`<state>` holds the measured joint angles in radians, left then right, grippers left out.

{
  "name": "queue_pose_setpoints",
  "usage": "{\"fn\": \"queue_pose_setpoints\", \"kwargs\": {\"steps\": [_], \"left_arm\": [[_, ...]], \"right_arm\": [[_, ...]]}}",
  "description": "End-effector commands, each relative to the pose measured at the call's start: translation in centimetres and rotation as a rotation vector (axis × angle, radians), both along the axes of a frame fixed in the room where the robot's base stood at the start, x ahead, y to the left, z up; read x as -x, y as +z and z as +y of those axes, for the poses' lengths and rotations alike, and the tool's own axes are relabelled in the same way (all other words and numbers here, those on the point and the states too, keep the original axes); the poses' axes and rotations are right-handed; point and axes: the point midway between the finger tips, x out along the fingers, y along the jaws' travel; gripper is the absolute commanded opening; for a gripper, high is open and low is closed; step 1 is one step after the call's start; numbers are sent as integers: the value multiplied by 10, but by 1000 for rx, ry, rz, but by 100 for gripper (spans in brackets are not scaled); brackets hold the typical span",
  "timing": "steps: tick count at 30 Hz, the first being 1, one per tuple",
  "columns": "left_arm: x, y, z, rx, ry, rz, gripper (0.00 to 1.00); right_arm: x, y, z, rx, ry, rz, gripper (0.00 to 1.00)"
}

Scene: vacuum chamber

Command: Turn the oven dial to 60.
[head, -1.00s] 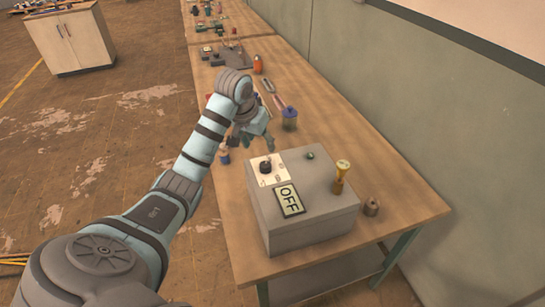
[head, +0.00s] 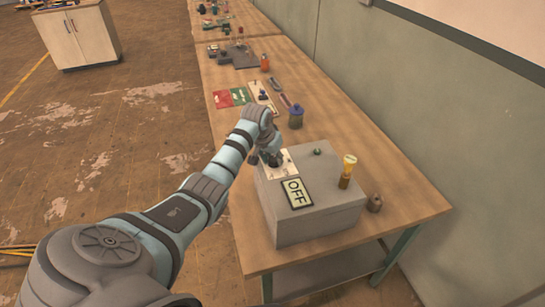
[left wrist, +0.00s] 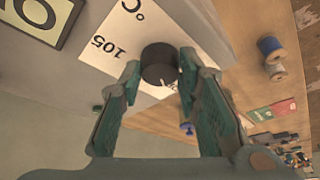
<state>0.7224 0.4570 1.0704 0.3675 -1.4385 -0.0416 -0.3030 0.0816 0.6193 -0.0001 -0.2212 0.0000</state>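The oven is a grey box (head: 320,215) on the near end of the bench, with an OFF sign (head: 297,193) on top. Its black dial (left wrist: 160,64) sits on a white plate (left wrist: 115,38) marked 105 and °C in the left wrist view; other marks are partly hidden. My left gripper (left wrist: 160,72) is open and points at the dial, one finger on each side of it. I cannot tell whether the fingertips touch it. In the head view my left gripper (head: 271,157) covers most of the dial. My right gripper is not in view.
A green knob (head: 317,152) and a yellow-topped fitting (head: 347,172) stand on the box. Red and green cards (head: 232,97) lie farther back.

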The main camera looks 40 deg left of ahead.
Motion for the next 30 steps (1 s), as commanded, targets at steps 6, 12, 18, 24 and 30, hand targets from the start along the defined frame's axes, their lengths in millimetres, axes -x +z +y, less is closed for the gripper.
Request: {"fn": "queue_pose_setpoints", "kwargs": {"steps": [6,12,18,24,30], "left_arm": [[0,0,1,-1,0,0,3],[0,0,1,-2,-22,-2,3],[0,1,2,-2,-100,-3,3],[0,0,2,-2,-247,-3,3],[-1,-1,3,-2,-431,-4,3]], "right_arm": [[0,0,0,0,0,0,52],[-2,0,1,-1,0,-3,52],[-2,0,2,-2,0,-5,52],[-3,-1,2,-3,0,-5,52],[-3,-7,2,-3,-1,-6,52]]}}
